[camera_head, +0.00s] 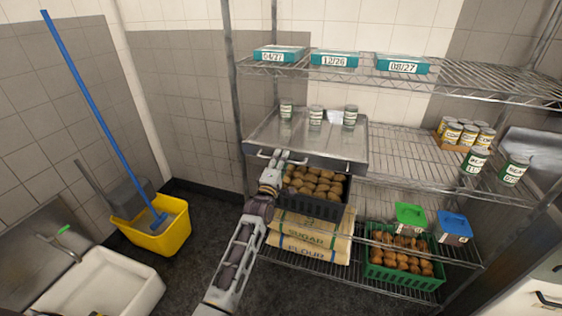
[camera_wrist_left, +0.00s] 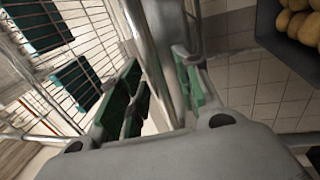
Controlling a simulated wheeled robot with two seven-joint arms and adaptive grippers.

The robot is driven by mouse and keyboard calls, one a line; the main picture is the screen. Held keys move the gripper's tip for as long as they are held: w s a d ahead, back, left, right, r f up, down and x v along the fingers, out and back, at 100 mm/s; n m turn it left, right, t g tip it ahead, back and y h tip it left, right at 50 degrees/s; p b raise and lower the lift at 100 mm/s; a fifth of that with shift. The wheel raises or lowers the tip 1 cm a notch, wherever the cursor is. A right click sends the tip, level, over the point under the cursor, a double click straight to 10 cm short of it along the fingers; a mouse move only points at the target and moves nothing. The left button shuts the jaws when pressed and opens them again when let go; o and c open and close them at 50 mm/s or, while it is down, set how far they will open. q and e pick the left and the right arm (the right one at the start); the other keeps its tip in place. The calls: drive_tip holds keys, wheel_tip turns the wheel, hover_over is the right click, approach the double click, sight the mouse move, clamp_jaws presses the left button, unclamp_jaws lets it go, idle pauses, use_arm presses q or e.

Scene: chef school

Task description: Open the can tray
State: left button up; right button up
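The can tray (camera_head: 330,152) is a shiny metal tray on the middle level of the wire rack, level, with three labelled cans (camera_head: 316,117) standing on it. A bar handle (camera_head: 301,161) runs along its front, at the left part. My left gripper (camera_head: 280,157) is at this handle and covers part of it. In the left wrist view the green-padded fingers (camera_wrist_left: 160,88) are apart, and a grey metal bar (camera_wrist_left: 165,55) shows between them. I cannot tell whether the fingers touch it. My right gripper is not in view.
A black crate of potatoes (camera_head: 315,205) is just below the tray, above sugar and flour sacks (camera_head: 310,240). More cans (camera_head: 465,135) stand at the right. Teal boxes (camera_head: 334,58) lie on the top shelf. A yellow mop bucket (camera_head: 150,225) and white sink (camera_head: 95,280) are at the left.

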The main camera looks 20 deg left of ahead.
use_arm(q)
clamp_jaws()
drive_tip(key=shift+s, duration=0.2)
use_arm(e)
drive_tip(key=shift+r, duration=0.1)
